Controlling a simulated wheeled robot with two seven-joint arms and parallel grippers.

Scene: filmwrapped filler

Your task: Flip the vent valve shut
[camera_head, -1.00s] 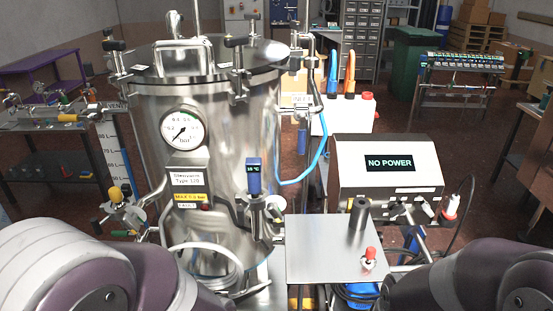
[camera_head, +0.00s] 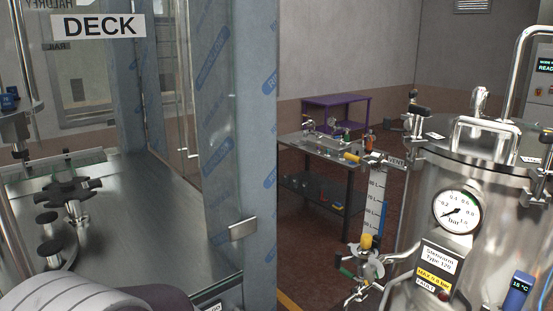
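A steel vessel (camera_head: 480,190) with a pressure gauge (camera_head: 456,212) stands at the right. A VENT label (camera_head: 397,161) is on its upper left side. Beside the label, a small metal fitting with a yellow-ended handle (camera_head: 352,157) sticks out to the left; it appears to be the vent valve. The handle lies roughly level, and I cannot tell from it whether the valve is open or shut. Lower down is another fitting with a yellow knob (camera_head: 366,241) and a green-tipped lever (camera_head: 347,272). Neither of my grippers is in view; only part of my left arm shows at bottom left.
Some floor shows between cabinet and vessel.

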